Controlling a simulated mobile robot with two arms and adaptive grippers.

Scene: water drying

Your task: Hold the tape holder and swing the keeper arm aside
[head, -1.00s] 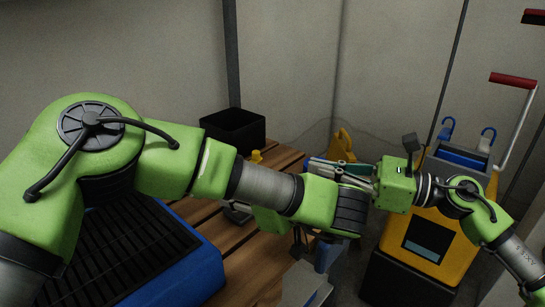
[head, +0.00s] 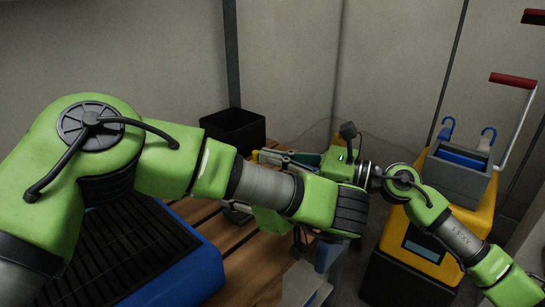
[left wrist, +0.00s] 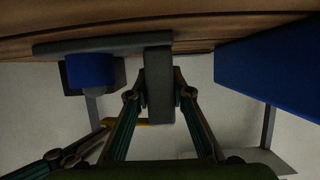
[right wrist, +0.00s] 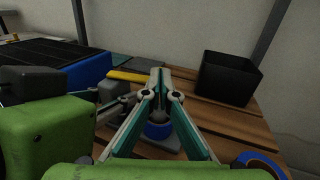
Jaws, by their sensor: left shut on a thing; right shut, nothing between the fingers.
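My left gripper (left wrist: 160,85) is shut on a grey upright part of the tape holder (left wrist: 158,105) at the table edge. The holder's grey plate and a blue roll (left wrist: 90,72) show beside it. In the head view my left arm hides most of this. A yellow bar (right wrist: 128,76), which looks like the keeper arm, shows above the holder in the right wrist view. My right gripper (right wrist: 158,75) is shut and empty, its tips close to the bar's right end; I cannot tell whether they touch. In the head view my right gripper (head: 262,156) is over the table.
A black open box (head: 234,130) stands on the slatted wooden table (head: 235,240) at the back. A blue tray with a black grate (head: 165,280) is at the left. A yellow mop bucket with wringer (head: 425,240) stands on the right. A blue ring (right wrist: 262,163) shows low right.

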